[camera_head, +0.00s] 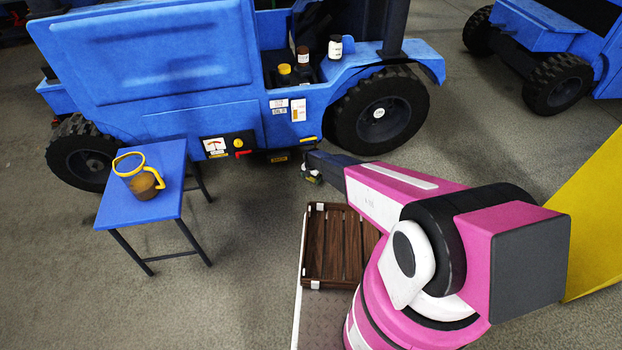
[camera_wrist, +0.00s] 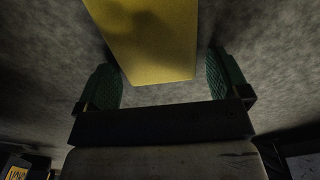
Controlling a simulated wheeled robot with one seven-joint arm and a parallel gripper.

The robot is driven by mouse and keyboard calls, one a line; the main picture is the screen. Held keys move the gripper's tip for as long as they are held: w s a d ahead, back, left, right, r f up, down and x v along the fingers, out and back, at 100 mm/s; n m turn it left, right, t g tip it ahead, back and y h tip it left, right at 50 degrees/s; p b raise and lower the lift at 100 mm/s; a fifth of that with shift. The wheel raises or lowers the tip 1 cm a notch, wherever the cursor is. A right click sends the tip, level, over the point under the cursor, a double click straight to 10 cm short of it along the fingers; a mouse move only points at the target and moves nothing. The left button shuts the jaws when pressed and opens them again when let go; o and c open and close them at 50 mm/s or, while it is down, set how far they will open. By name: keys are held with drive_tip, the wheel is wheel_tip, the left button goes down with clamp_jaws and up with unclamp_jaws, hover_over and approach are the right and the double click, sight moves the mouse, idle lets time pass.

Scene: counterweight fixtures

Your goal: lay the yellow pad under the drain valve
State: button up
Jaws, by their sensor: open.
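In the wrist view the yellow pad (camera_wrist: 158,45) is a flat strip lying along the grey floor, with a dark shadow over its upper part. My gripper (camera_wrist: 165,82) is open, its green-lined fingers apart on either side of the pad's near end. Neither finger visibly touches it, and the height gap is hard to judge. In the head view my gripper (camera_head: 312,174) is low beside the blue vehicle, and I cannot make out the pad there. A red handle (camera_head: 243,153) on the vehicle's lower side may belong to the drain valve; the valve itself is not clear.
A blue table (camera_head: 150,207) holding an amber jug (camera_head: 143,183) stands left. The vehicle's rear wheel (camera_head: 378,110) is behind my arm. A brown slatted crate (camera_head: 335,245) sits below my arm. A large yellow surface (camera_head: 592,220) is at right. Floor between table and crate is clear.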

wheel_tip(320, 180, up, 12)
drive_tip(key=s+d+r+m, duration=0.5)
drive_tip(key=d+r+m, duration=0.15)
drive_tip(key=r, duration=0.45)
drive_tip(key=s+d+r+m, duration=0.6)
drive_tip(key=s+r+m, duration=0.2)
drive_tip(key=s+r, duration=0.1)
drive_tip(key=s+d+r+m, duration=0.7)
drive_tip(key=s+r, duration=0.2)
drive_tip(key=r, duration=0.3)
drive_tip(key=s+d+r+m, duration=0.7)
drive_tip(key=s+r+m, duration=0.1)
drive_tip(key=s+r, duration=0.1)
drive_tip(key=shift+d+r+m, duration=0.15)
drive_tip(key=shift+r+m, duration=0.2)
drive_tip(key=shift+r, duration=0.55)
